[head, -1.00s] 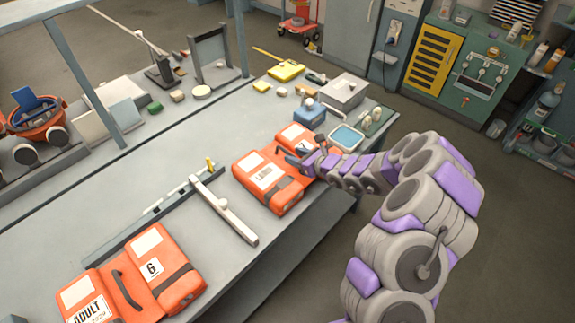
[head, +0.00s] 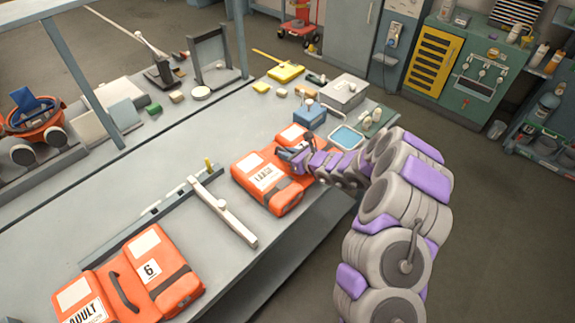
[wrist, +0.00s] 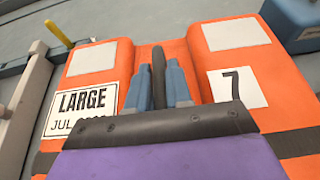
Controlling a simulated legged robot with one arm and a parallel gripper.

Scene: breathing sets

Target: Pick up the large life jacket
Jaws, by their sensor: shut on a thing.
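The large life jacket (head: 262,194) is an orange two-lobed pack lying on the grey workbench, near its front edge. In the wrist view the large life jacket (wrist: 97,98) shows a "LARGE" label on its left lobe and a "7" on its right. Its dark handle stands in the middle between the lobes. My gripper (head: 292,158) is over this middle part. In the wrist view my gripper (wrist: 158,85) has its blue-grey fingers on either side of the handle, shut on it. The lower part of the jacket is hidden by my gripper.
Another orange jacket marked "ADULT" and "6" (head: 165,249) lies at the front left. A pale bar (head: 222,209) lies between the two jackets.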

